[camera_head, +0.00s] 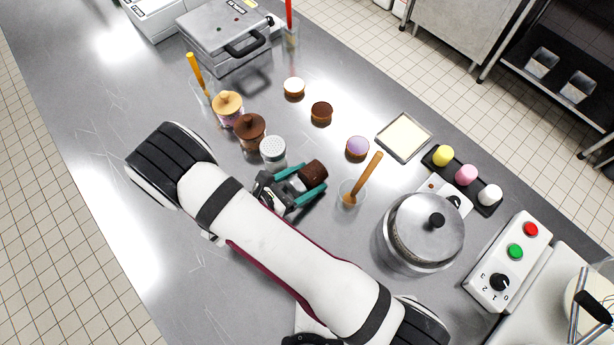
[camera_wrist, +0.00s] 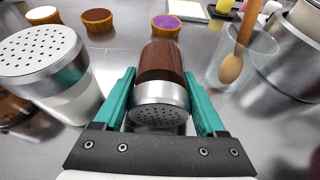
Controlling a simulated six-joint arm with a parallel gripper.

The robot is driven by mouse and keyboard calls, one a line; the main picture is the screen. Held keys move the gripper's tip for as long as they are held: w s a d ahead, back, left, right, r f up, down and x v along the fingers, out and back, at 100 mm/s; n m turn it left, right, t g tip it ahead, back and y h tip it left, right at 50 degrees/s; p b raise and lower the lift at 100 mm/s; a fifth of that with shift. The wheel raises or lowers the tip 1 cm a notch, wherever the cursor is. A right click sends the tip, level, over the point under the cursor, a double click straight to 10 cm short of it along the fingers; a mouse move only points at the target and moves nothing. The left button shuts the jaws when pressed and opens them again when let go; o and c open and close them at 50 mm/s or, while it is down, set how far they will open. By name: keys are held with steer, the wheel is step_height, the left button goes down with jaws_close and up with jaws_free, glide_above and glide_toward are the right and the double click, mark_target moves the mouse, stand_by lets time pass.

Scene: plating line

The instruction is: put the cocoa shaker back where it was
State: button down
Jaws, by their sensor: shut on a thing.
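The cocoa shaker (camera_head: 313,171) is a clear cylinder filled with brown powder, with a perforated metal lid. My gripper (camera_head: 300,186) is shut around it with teal fingers, one on each side. In the wrist view the shaker (camera_wrist: 162,62) lies tipped over, its lid toward my palm and its brown body pointing away. I cannot tell whether it touches the counter. A white shaker (camera_head: 272,149) with a perforated lid stands upright just left of my gripper; it also shows large in the wrist view (camera_wrist: 40,50).
White (camera_head: 294,88), brown (camera_head: 321,112) and purple (camera_head: 358,148) topped cupcakes stand beyond. A glass with a wooden spoon (camera_head: 372,170) and a lidded pot (camera_head: 424,228) stand right. The lower-left counter is clear.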

steer(key=r, duration=1)
steer(key=shift+w, duration=0.3)
steer(key=w+d+r+n+g+y, duration=0.1)
steer(key=w+d+r+g+y, duration=0.2)
steer(key=r, duration=0.5)
steer(key=w+d+r+y, duration=0.2)
steer(key=w+d+r, duration=0.2)
steer(key=r, duration=0.4)
steer(key=w+d+r+n+g+y, duration=0.1)
steer(key=w+d+r+g+y, duration=0.2)
steer(key=r, duration=0.6)
steer(key=n+g+h, duration=0.1)
steer(key=n+h, duration=0.1)
steer(key=n, duration=2.9)
glide_above(305, 176)
steer(key=f, duration=2.4)
steer(key=shift+w+f, duration=0.2)
steer(key=shift+f, duration=0.15)
steer(key=shift+s+f+m, duration=0.2)
steer(key=shift+f+m, duration=0.1)
steer(key=shift+m, duration=0.2)
steer(key=shift+f, duration=3.25)
